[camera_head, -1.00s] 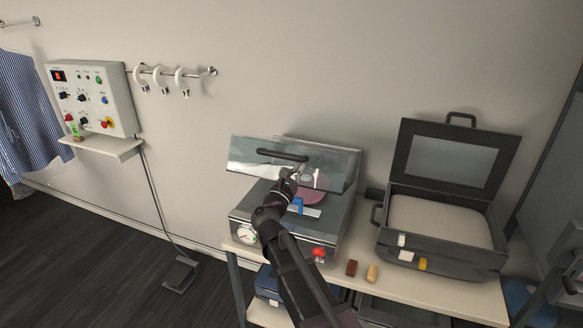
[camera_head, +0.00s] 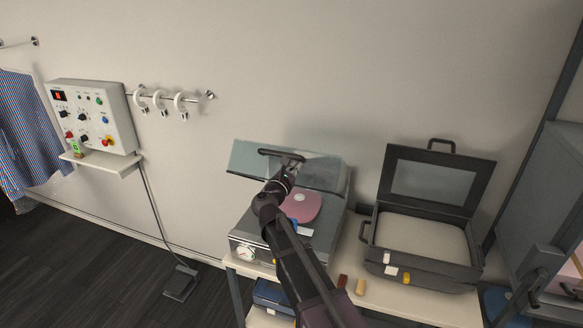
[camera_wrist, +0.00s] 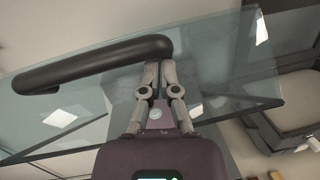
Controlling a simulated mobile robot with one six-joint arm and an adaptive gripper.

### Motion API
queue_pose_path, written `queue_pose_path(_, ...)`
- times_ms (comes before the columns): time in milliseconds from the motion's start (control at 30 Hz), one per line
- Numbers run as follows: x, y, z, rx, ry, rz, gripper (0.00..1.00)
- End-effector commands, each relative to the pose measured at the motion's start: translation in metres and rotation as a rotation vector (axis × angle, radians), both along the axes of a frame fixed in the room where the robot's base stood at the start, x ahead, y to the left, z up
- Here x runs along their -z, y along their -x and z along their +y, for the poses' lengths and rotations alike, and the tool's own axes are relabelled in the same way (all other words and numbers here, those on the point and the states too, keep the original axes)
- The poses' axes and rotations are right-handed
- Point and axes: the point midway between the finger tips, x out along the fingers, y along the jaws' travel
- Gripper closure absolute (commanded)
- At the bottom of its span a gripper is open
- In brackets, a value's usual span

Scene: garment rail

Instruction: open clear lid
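The clear lid (camera_head: 245,160) is a tilted see-through panel raised above the grey machine, with a black bar handle (camera_head: 281,155). In the wrist view the lid (camera_wrist: 225,75) fills much of the picture, and its handle (camera_wrist: 90,63) runs from the left to just above my fingertips. My gripper (camera_head: 294,168) is at the handle's right end. In the wrist view my gripper's fingers (camera_wrist: 161,66) are close together with a narrow gap, their tips at the handle's underside. I see nothing clearly held between them. A pink disc (camera_head: 303,206) shows inside the machine under the lid.
An open dark case (camera_head: 470,245) with a pale pad stands to the right on the same table (camera_head: 395,302). A brown block (camera_head: 342,282) and a tan block (camera_head: 360,287) lie at the table's front. A control box (camera_head: 92,118) and rings on a rail (camera_head: 197,97) are on the wall.

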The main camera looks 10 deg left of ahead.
Motion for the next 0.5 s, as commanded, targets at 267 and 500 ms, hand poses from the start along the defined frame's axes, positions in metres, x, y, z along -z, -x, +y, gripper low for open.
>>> queue_pose_path(267,-0.029,-0.019,-0.012,0.011,0.0,0.005,1.0)
queue_pose_path(500,-0.051,-0.036,-0.02,0.016,0.0,0.004,1.0)
